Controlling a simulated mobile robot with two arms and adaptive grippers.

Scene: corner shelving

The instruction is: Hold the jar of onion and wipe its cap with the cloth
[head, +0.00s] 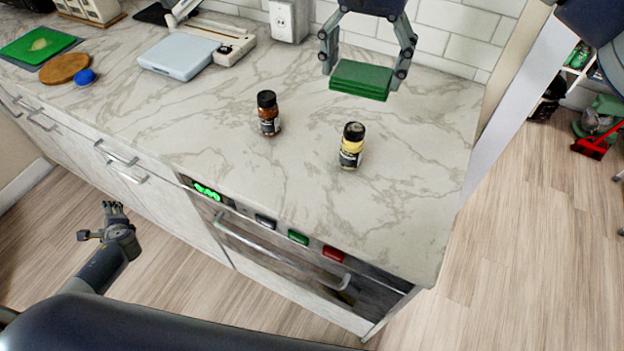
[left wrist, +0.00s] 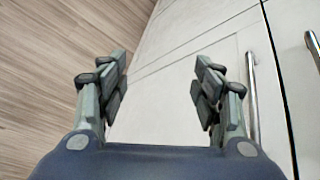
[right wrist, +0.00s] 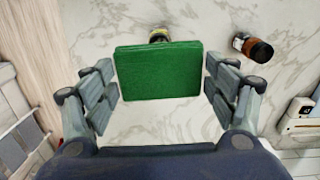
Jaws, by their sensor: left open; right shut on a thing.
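A jar with pale yellow contents and a dark cap (head: 351,146) stands upright on the marble counter. A jar with reddish-brown contents and a black cap (head: 268,113) stands to its left. Their labels are too small to read, so I cannot tell for sure which is onion. The folded green cloth (head: 361,79) is held by my right gripper (head: 366,72) above the counter, behind the yellow jar. In the right wrist view the cloth (right wrist: 158,71) mostly hides the yellow jar (right wrist: 158,35). My left gripper (head: 108,222) is open and empty, low in front of the cabinets.
A blue-grey scale (head: 178,55), a round wooden board (head: 65,68), a blue lid (head: 85,76) and a green cutting board (head: 38,45) lie at the left. The counter around the jars is clear. Its right end borders open floor. Drawer handles (head: 122,158) stick out in front.

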